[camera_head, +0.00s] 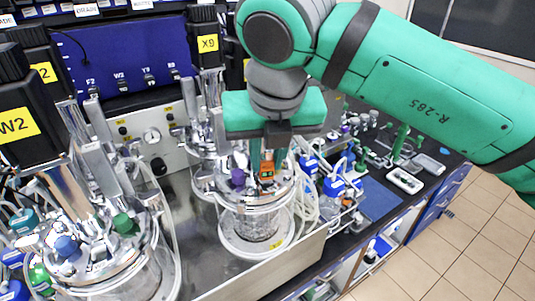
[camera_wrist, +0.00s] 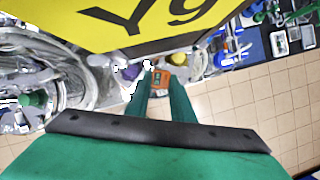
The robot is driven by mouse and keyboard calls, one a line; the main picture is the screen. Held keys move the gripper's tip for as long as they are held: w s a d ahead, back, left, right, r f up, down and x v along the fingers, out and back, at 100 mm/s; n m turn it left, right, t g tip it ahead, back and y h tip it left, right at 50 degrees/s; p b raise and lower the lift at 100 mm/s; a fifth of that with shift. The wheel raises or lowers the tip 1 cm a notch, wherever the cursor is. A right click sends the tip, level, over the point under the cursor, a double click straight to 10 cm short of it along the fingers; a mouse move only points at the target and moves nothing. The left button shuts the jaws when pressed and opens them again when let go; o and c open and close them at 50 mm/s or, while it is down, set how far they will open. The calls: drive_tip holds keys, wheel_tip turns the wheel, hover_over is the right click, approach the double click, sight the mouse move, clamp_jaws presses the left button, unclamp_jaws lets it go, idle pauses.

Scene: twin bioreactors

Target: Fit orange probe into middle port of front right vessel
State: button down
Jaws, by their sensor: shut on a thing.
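My gripper (camera_head: 268,158) is above the lid of the front right vessel (camera_head: 252,225) in the head view, its green fingers pointing down. It is shut on the orange probe (camera_head: 267,173), whose orange top shows between the fingertips. In the wrist view the orange probe (camera_wrist: 160,79) is between the tips of my gripper (camera_wrist: 158,88). A purple-capped probe (camera_head: 238,178) stands in the lid just left of it; its purple cap (camera_wrist: 130,72) also shows in the wrist view. The middle port and the probe's lower end are hidden, so I cannot tell whether the probe is in the port.
A black motor block with a yellow Y9 label (camera_wrist: 150,22) is close to my gripper in the wrist view. The front left vessel (camera_head: 110,265) carries blue- and green-capped probes. Tubing (camera_head: 308,200) and blue-capped bottles (camera_head: 335,183) crowd the right side. Tiled floor (camera_head: 440,255) is clear.

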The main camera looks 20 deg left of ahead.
drive_tip(key=shift+f, duration=0.25)
idle(0.5)
drive_tip(key=c, duration=1.5)
unclamp_jaws()
drive_tip(key=shift+o, duration=0.2)
drive_tip(key=v, duration=1.1)
